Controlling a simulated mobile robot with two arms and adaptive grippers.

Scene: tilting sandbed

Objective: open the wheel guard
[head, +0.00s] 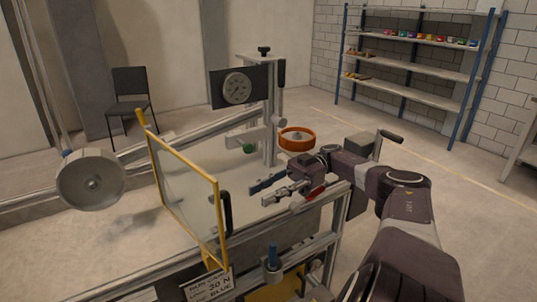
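The wheel guard appears to be the clear panel in a yellow frame (217,215), standing upright in the left middle of the head view. A black handle (227,212) is on its right edge. My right gripper (268,191) reaches in from the right and points left toward this handle. Its two fingers are apart with nothing between them, and a gap shows between the fingertips and the handle. A round grey wheel (91,180) is to the left of the panel. My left gripper is not in view.
An orange ring-shaped wheel (297,139) and a post with a dial gauge (237,88) stand behind my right gripper. A blue-topped knob (272,256) and a card (210,286) are at the front. A chair (131,98) and shelves (420,62) are far back.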

